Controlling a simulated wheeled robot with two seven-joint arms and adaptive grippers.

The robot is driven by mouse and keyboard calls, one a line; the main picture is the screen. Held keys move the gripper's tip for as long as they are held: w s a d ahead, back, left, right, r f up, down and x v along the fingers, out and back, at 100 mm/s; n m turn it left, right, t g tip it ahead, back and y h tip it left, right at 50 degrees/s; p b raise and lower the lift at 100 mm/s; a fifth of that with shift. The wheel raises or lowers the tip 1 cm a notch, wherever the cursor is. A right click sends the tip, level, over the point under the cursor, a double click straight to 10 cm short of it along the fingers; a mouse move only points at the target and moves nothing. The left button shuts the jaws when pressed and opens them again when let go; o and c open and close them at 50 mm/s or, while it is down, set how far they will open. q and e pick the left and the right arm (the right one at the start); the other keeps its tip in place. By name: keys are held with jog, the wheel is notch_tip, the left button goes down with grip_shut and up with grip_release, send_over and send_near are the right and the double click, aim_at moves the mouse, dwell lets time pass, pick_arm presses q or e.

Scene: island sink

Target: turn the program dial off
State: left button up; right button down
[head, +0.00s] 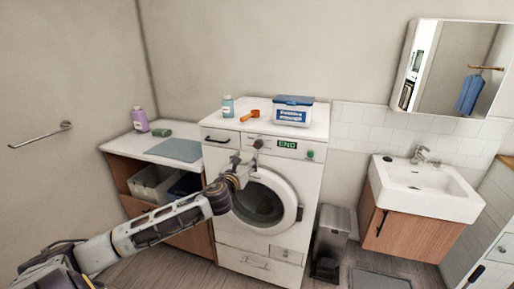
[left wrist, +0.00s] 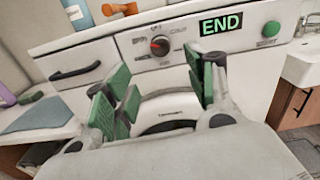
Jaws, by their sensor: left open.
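The washing machine (head: 225,196) stands against the wall with a round glass door on its front. The program dial (left wrist: 160,46) is a dark knob with a red mark, set in the front panel, and shows clearly in the left wrist view. In the head view the dial (head: 258,144) is small and just above my gripper. A green display (left wrist: 222,24) reads END to its right. My left gripper (left wrist: 163,95) is open and empty, its green-padded fingers in front of the panel and below the dial, apart from it. My right gripper is not in view.
A detergent drawer handle (left wrist: 75,72) is left of the dial and a green button (left wrist: 271,29) is right of the display. A bottle (head: 228,106), an orange scoop (head: 250,115) and a blue-lidded box (head: 292,111) stand on top. A sink (head: 425,186) is at right.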

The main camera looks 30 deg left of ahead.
pick_arm(q)
send_near(257, 146)
jog(key=shift+x, duration=2.15)
jog(key=shift+p+x, duration=0.4)
jog(key=shift+x, duration=2.25)
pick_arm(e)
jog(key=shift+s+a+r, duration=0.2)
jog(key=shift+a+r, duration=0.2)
pick_arm(q)
jog(key=c, duration=1)
jog(key=shift+c, duration=0.3)
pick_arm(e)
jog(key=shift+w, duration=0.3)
